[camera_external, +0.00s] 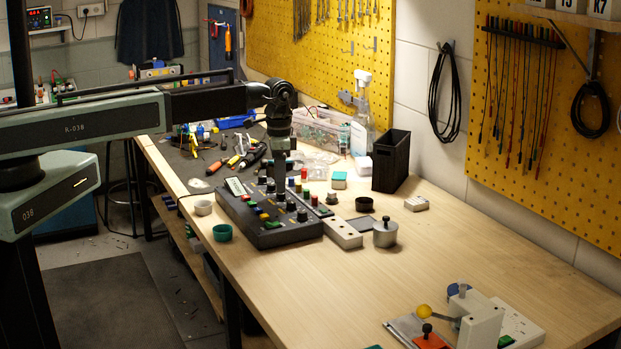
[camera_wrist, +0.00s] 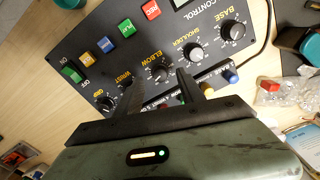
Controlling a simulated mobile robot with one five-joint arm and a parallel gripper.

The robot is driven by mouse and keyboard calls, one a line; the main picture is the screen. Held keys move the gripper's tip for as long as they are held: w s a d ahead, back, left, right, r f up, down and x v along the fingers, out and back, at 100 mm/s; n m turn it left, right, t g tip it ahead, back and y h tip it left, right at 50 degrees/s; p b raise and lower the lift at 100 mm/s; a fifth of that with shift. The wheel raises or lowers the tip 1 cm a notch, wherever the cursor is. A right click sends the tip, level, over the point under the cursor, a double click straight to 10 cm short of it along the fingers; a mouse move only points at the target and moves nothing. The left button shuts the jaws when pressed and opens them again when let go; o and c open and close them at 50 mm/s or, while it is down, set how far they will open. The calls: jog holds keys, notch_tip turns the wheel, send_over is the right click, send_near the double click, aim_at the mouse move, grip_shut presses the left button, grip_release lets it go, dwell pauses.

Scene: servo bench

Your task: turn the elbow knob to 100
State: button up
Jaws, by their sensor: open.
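The black control panel (camera_wrist: 98,47) has a row of round black knobs, labelled base, shoulder, elbow, wrist and grip. In the wrist view, the elbow knob (camera_wrist: 159,72) is near the middle, with its label just above it. The shoulder knob (camera_wrist: 193,50) is up and right of it. My gripper (camera_wrist: 154,78) is open, with one finger on each side of the elbow knob in the picture; I cannot tell if they touch it. In the external view, the panel (camera_external: 285,239) lies on the bench, with my gripper (camera_external: 281,178) pointing down over its far part.
A black bin (camera_external: 391,160) and spray bottle (camera_external: 361,120) stand behind.

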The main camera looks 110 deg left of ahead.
aim_at(281, 196)
notch_tip(281, 196, down, 3)
jog(key=shift+f+b, duration=0.1)
jog(key=shift+b, duration=0.8)
grip_shut()
jog(key=shift+n, duration=0.3)
jog(key=n, duration=1.1)
